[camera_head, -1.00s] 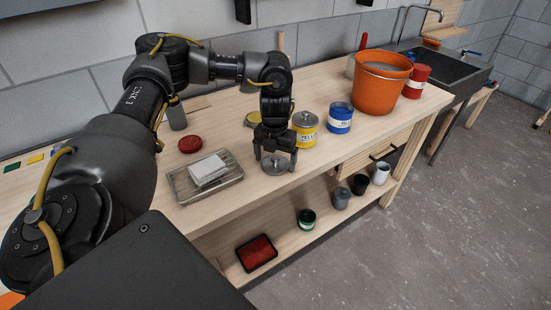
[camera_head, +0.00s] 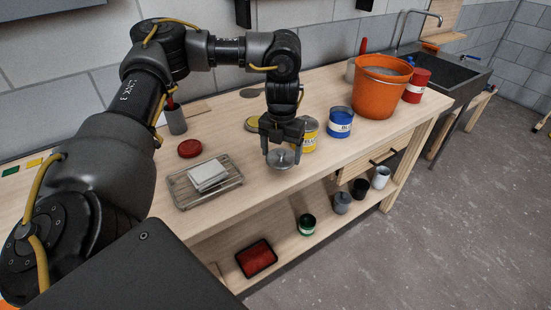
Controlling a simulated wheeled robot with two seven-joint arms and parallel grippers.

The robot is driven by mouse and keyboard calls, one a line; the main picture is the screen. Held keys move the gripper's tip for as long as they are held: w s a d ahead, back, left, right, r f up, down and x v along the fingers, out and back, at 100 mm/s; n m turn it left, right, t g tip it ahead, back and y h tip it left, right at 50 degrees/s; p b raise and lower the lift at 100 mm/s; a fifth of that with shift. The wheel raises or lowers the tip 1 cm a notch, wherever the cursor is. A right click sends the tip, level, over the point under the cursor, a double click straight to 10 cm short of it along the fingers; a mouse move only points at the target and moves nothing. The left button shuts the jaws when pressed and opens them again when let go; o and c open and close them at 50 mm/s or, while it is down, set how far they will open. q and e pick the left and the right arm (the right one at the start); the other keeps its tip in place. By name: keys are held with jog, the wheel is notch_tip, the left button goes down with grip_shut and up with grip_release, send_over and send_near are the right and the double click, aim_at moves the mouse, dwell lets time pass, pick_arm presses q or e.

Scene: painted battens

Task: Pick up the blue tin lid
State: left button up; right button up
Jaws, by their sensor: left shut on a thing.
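The lid (camera_head: 279,161) that my left gripper (camera_head: 283,153) holds is a round grey metal disc with a small knob. My left gripper is shut on it, pointing down near the front edge of the workbench. The lid seems to be slightly above the bench top. The blue tin (camera_head: 340,124) stands upright to the right, with no lid seen on it. The yellow tin (camera_head: 310,137) stands just behind my left gripper, which partly hides it. My right gripper is not in view.
A wire rack (camera_head: 180,191) with white blocks and a red lid (camera_head: 190,148) lie left of the gripper. An orange bucket (camera_head: 380,93) and a red tin (camera_head: 417,86) stand at the right. Pots and a red tray (camera_head: 257,258) are on the lower shelf.

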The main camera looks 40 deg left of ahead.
pick_arm(q)
jog(key=s+d+r+b, duration=0.2)
jog(key=d+r, duration=0.5)
jog(key=d, duration=0.4)
jog(key=shift+d, duration=0.25)
